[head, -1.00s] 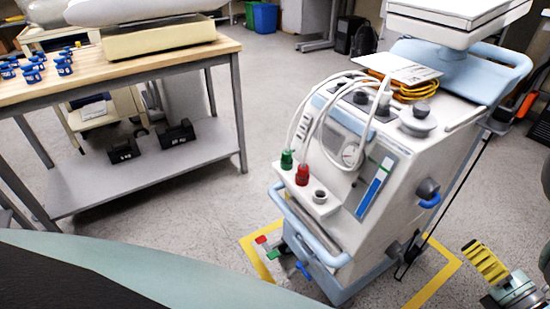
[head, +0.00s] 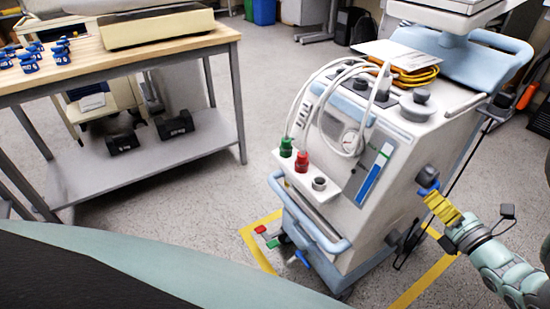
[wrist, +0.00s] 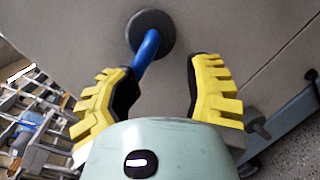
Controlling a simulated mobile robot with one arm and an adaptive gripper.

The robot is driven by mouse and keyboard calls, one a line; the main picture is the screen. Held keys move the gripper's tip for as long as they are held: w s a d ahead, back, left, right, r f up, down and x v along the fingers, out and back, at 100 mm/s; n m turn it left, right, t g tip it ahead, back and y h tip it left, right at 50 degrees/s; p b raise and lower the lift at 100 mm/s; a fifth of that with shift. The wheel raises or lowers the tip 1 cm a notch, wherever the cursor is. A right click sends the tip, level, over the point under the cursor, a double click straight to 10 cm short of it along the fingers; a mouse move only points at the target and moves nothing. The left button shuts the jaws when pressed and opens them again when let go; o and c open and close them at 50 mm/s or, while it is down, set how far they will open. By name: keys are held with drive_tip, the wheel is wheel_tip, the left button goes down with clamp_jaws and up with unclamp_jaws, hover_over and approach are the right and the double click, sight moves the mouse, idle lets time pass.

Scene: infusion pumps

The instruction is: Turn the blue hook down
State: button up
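The blue hook (wrist: 149,48) comes out of a round dark knob (wrist: 151,30) on the machine's pale side panel. In the wrist view it reaches from the knob toward my gripper (wrist: 160,78), and its end is close to the left finger, partly hidden by it. The yellow fingers are spread, with bare panel showing between them. I cannot tell whether the left finger touches the hook. In the head view my gripper (head: 437,202) is right at the hook (head: 428,187), which is mostly hidden.
The hook is on a white and light-blue wheeled medical machine (head: 384,150) inside a yellow floor outline (head: 408,296). A second dark knob (head: 393,237) sits lower on that side. A wooden-topped workbench (head: 75,77) stands at the left. Grey floor is open between them.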

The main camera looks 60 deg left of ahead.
drive_tip(key=shift+o, duration=0.4)
drive_tip(key=shift+a+r, duration=0.15)
drive_tip(key=shift+a, duration=0.1)
drive_tip(key=shift+s, duration=0.2)
clamp_jaws()
drive_tip(key=c, duration=0.8)
unclamp_jaws()
drive_tip(key=shift+w, duration=0.1)
drive_tip(key=o, duration=0.3)
drive_tip(key=shift+w+r, duration=0.1)
drive_tip(key=shift+w, duration=0.15)
drive_tip(key=o, duration=0.4)
drive_tip(key=shift+w+a+r, duration=0.2)
drive_tip(key=shift+w+a, duration=0.2)
drive_tip(key=shift+a, duration=0.25)
drive_tip(key=shift+s+d+f, duration=0.15)
drive_tip(key=shift+s+d, duration=0.1)
drive_tip(key=shift+d, duration=0.15)
drive_tip(key=v, duration=1.1)
drive_tip(key=shift+s+d+f, duration=0.1)
drive_tip(key=shift+d, duration=0.25)
